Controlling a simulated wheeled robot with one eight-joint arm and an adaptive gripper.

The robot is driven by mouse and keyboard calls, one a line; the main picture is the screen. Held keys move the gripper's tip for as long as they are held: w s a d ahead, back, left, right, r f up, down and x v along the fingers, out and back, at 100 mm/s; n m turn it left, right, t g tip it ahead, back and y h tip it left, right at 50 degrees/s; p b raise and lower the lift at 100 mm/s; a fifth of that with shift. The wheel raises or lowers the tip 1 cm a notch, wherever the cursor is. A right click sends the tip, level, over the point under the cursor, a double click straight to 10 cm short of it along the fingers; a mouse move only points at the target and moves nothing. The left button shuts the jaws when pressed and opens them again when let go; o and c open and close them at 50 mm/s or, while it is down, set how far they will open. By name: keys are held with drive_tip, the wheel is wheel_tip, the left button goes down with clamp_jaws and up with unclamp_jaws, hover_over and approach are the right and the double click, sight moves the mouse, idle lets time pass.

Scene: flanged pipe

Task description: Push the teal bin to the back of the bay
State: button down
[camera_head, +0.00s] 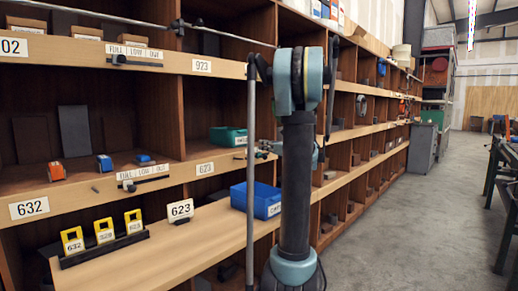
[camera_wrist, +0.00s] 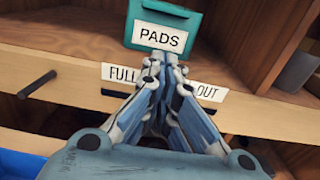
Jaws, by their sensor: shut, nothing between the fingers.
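The teal bin (camera_head: 226,135) sits in the bay above the 623 label, near the bay's front, in the head view. The wrist view shows its teal front (camera_wrist: 196,28) with a white PADS label at the top of the picture. My gripper (camera_wrist: 163,60) is shut and empty, its fingertips at the lower edge of that label. I cannot tell whether they touch it. The bin's inside and the back of the bay are hidden in the wrist view. In the head view my arm covers part of the area right of the bin, and the fingertips are not clear.
A FULL/LOW/OUT strip (camera_wrist: 122,75) and a dark peg (camera_wrist: 37,84) are on the shelf edge below the bin. A blue bin (camera_head: 256,200) stands on the lower ledge (camera_head: 150,256). Bay dividers rise on both sides. Floor (camera_head: 390,225) is open at right.

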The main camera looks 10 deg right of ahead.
sight(242, 142)
drive_tip(key=x, duration=1.2)
drive_tip(key=shift+x, duration=1.15)
drive_tip(key=shift+s, duration=0.1)
